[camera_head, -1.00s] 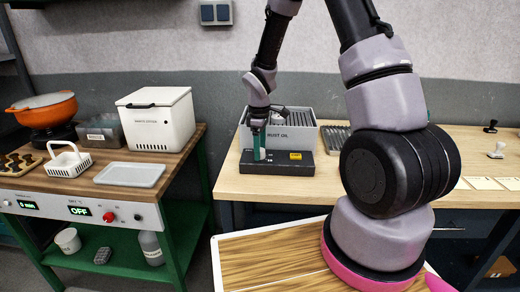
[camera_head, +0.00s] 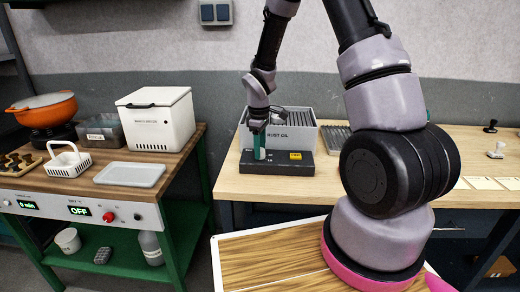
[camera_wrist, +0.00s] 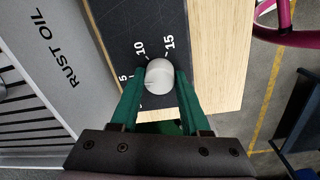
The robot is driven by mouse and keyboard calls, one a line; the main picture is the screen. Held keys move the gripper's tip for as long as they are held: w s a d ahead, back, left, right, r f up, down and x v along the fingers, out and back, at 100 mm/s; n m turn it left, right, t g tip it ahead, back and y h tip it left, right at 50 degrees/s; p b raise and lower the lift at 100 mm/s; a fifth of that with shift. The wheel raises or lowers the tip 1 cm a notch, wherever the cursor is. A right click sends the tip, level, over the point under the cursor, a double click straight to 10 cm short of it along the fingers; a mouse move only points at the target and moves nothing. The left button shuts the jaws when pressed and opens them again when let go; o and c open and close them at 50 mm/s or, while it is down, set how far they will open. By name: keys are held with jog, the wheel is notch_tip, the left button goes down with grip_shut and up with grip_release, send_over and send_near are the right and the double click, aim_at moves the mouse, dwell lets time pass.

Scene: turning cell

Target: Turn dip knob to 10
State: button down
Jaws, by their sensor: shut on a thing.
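The dip knob (camera_wrist: 159,75) is a round, pale grey-white dial on a dark control panel (camera_wrist: 120,28). White marks 5, 10 and 15 show around it in the wrist view. My gripper (camera_wrist: 158,80) has its two green fingers shut on the knob, one on each side. I cannot clearly tell which mark the knob points to. In the head view my gripper (camera_head: 259,146) points down onto the dark control box, which carries a yellow display (camera_head: 295,156) too small to read.
The grey rust oil tank (camera_head: 300,128) stands right behind the panel. Bare wooden bench top (camera_head: 232,183) lies in front and to the left. A white bin (camera_head: 158,118) stands on the separate left cart. A dark ribbed tray (camera_head: 334,137) sits right of the tank.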

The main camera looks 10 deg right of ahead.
jog(key=m, duration=0.5)
jog(key=shift+w, duration=0.1)
jog(key=m, duration=0.5)
jog(key=shift+m, duration=0.4)
jog(key=shift+c, duration=1.9)
grip_release()
jog(key=shift+r, duration=0.15)
notch_tip(320, 180, up, 10)
jog(key=shift+a+r, duration=0.25)
jog(key=shift+r, duration=0.1)
